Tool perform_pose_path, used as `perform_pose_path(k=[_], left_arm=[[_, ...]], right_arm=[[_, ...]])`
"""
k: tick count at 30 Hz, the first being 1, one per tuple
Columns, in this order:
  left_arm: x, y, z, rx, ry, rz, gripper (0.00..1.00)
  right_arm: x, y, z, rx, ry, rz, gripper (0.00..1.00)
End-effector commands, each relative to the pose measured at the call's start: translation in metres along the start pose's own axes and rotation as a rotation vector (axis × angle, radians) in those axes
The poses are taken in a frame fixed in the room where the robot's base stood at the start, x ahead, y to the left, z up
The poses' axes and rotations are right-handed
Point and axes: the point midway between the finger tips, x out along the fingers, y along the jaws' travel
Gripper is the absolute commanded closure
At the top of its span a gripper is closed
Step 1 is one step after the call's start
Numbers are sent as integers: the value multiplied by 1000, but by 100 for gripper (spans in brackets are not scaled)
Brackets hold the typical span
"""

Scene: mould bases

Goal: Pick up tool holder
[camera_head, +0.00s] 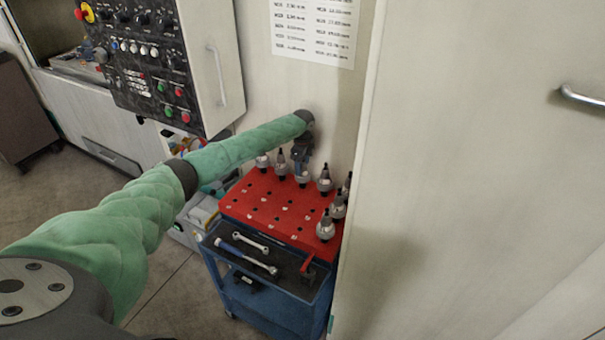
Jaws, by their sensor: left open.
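Several metal tool holders stand upright along the back and right edges of a red rack (262,212) on a blue cart. One tool holder (281,165) stands in the back row, left of my left gripper. Another tool holder (325,180) stands to the right of it, and one more (325,228) is at the front right. My left gripper (303,168) is open and points down over the back row, right above a tool holder (303,180). The fingertips are small and dark, so I cannot tell whether they touch it. My right gripper is not in view.
The blue cart (262,302) has a lower tray with wrenches (250,255) and a red-handled tool (308,262). A tall pale cabinet (460,150) stands close on the right. A control panel (150,60) is at the upper left, and a wall is behind the rack.

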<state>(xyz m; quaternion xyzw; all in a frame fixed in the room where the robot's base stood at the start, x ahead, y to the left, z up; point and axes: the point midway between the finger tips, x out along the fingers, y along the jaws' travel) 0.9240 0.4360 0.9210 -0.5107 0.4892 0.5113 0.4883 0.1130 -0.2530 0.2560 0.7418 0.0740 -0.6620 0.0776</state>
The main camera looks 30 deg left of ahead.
Motion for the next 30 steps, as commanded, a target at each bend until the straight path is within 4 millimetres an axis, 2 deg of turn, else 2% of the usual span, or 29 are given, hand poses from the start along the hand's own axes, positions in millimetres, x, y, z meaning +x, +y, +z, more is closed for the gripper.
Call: perform_pose_path(k=[7,8,15,17,30], left_arm=[[1,0,0,0,0,0,41],[1,0,0,0,0,0,45],[1,0,0,0,0,0,92],[1,0,0,0,0,0,100],[1,0,0,0,0,0,100]], right_arm=[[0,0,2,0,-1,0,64],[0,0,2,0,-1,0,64],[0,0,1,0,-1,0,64],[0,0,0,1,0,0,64],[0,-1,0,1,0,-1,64]])
